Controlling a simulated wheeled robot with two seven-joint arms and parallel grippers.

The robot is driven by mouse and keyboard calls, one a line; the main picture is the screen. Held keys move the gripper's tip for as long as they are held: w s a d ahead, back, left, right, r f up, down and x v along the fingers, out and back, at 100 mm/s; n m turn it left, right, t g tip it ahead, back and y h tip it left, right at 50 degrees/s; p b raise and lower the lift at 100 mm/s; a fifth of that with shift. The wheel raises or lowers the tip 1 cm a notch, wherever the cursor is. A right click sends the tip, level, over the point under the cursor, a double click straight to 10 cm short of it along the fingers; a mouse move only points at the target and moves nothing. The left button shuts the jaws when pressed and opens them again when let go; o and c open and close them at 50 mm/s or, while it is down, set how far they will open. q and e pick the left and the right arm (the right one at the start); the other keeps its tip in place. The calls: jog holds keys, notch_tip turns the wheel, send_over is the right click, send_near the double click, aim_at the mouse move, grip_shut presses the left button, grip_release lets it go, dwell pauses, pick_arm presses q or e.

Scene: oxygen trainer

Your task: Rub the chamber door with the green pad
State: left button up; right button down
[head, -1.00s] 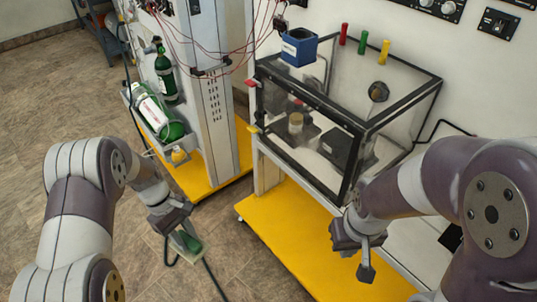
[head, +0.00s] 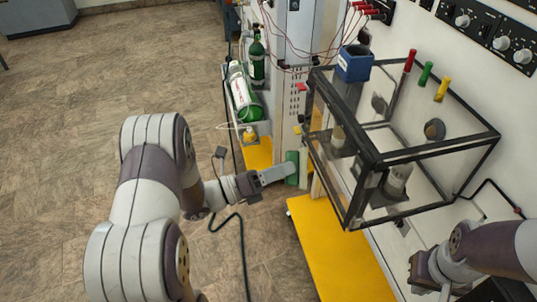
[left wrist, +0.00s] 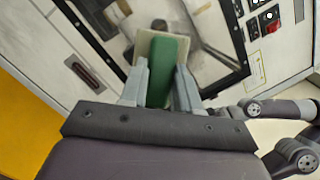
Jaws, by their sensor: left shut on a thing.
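The green pad (head: 291,168) has a green back and a pale beige face turned toward the chamber. My left gripper (head: 280,172) is shut on it; in the left wrist view the green pad (left wrist: 167,72) sits between both fingers. The chamber door (head: 331,152) is the clear, black-framed front of the box at right. In the left wrist view its dark frame (left wrist: 233,35) lies beyond the pad. The pad is close to the door's lower left; I cannot tell whether they touch. My right gripper (head: 424,278) is at the lower right, its fingers unclear.
A blue container (head: 354,63) and red, green and yellow pegs sit around the chamber top. A yellow base (head: 345,255) lies below. A dark cable hangs near my left arm. Open floor is at left.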

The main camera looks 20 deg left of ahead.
aim_at(294, 154)
pick_arm(q)
jog(key=w+n+t, duration=0.1)
jog(key=w+d+r+t+y+p, duration=0.1)
jog(key=w+r+n+t+y, duration=0.1)
jog(key=w, duration=0.1)
jog(key=shift+d+n+t, duration=0.2)
jog(key=shift+n+t, duration=0.1)
jog(key=shift+d, duration=0.15)
jog(key=shift+w, duration=0.1)
jog(key=shift+w+d, duration=0.55)
jog(key=shift+d, duration=0.2)
dwell(0.6)
jog(key=shift+s, duration=0.1)
